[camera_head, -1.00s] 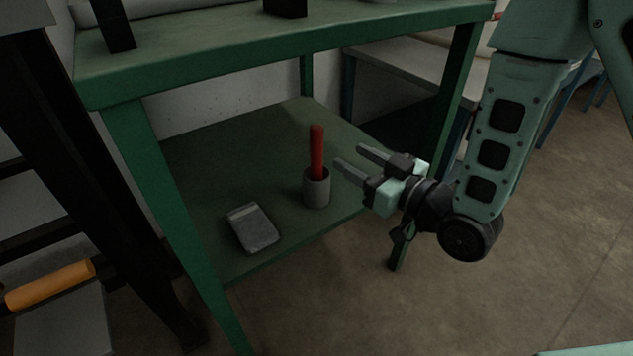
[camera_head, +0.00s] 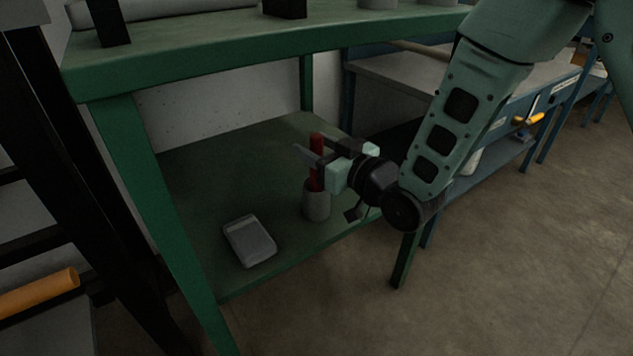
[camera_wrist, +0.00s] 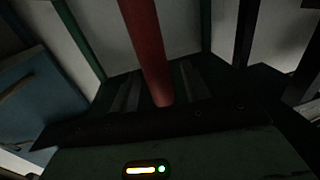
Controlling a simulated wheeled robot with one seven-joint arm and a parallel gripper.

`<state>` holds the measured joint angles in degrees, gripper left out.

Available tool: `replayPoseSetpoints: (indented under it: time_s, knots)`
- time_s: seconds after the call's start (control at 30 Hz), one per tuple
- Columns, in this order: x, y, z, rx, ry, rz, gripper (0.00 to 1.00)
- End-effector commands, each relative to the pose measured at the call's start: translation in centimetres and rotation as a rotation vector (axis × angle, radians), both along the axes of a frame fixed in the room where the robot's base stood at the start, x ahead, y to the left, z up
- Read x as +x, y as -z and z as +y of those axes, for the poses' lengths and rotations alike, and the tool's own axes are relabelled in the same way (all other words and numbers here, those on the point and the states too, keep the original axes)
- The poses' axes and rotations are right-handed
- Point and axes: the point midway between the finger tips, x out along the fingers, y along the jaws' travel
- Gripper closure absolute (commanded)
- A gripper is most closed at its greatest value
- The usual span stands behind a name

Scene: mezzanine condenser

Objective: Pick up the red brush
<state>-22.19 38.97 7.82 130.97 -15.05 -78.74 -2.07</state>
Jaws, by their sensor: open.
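The red brush (camera_head: 316,178) stands upright in a grey cup (camera_head: 317,204) on the lower shelf of the green table. Only its red shaft shows; its lower end is hidden in the cup. My gripper (camera_head: 314,150) is open at the upper part of the shaft, and its fingers partly cover it in the head view. In the wrist view, the red brush (camera_wrist: 147,45) rises between my two open fingers (camera_wrist: 158,90). I cannot tell whether either finger touches it.
A grey box-like object (camera_head: 249,241) lies left of the cup on the lower shelf (camera_head: 200,180). The green tabletop (camera_head: 200,55) is above my gripper, and a green leg (camera_head: 406,260) stands to the right. Blue benches (camera_head: 480,150) are behind.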

Motion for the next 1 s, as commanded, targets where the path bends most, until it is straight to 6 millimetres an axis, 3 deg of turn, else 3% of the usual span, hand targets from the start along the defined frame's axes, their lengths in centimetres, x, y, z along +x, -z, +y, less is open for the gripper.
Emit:
replayPoseSetpoints:
  time_s: [0.07, 0.23, 0.57, 1.0]
  knots:
    - [0.0, 0.0, 0.0, 0.000, 0.000, 0.000, 0.53]
    - [0.0, 0.0, 0.0, 0.000, 0.000, 0.000, 1.00]
    - [0.0, -0.5, 0.0, 0.001, 0.000, -0.002, 1.00]
    - [0.0, -8.4, -0.1, 0.001, 0.000, -0.004, 1.00]
